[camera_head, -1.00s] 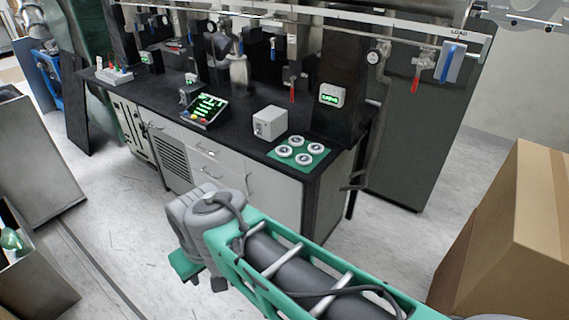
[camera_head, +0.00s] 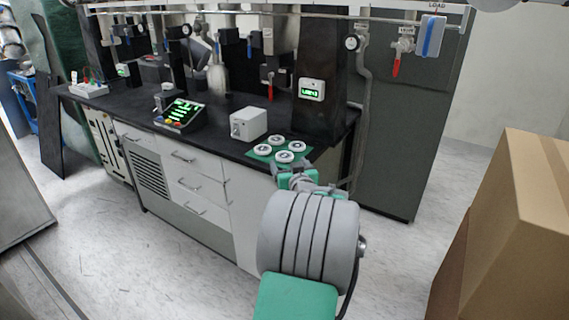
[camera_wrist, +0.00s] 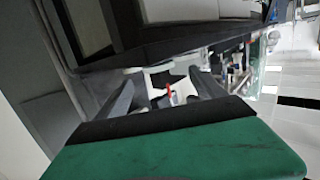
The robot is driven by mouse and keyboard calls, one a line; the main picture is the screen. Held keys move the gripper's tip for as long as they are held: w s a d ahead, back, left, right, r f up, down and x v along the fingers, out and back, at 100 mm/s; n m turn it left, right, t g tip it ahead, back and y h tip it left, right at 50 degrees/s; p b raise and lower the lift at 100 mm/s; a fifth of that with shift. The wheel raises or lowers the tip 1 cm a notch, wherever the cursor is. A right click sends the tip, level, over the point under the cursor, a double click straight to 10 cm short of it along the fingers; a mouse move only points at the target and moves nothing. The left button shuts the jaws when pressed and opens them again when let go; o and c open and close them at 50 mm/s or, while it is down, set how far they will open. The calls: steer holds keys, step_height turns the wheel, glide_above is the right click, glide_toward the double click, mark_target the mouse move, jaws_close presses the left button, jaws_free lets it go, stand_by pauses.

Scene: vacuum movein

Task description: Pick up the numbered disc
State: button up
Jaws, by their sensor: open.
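Several white discs with dark centres, one of them a numbered disc (camera_head: 284,156), sit on a green mat (camera_head: 250,155) at the right front corner of the black bench. The numbers are too small to read. My gripper (camera_head: 293,172) is at the front edge of the mat in the head view, just in front of the nearest disc, with nothing seen between its fingers. In the wrist view my gripper (camera_wrist: 162,88) shows two dark fingers spread apart. No disc can be made out clearly in that view.
A pale grey box (camera_head: 248,124) stands left of the mat. A dark column with a green display (camera_head: 311,89) rises behind it. A control panel (camera_head: 180,113) lies further left. A cardboard box (camera_head: 510,220) stands at the right. The floor before the bench is clear.

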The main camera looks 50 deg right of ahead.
mark_target(285, 157)
steer(key=x, duration=0.6)
steer(key=shift+d+f, duration=0.1)
steer(key=shift+s, duration=0.1)
steer(key=c, duration=1.5)
steer(key=shift+c, duration=0.3)
steer(key=shift+r, duration=0.2)
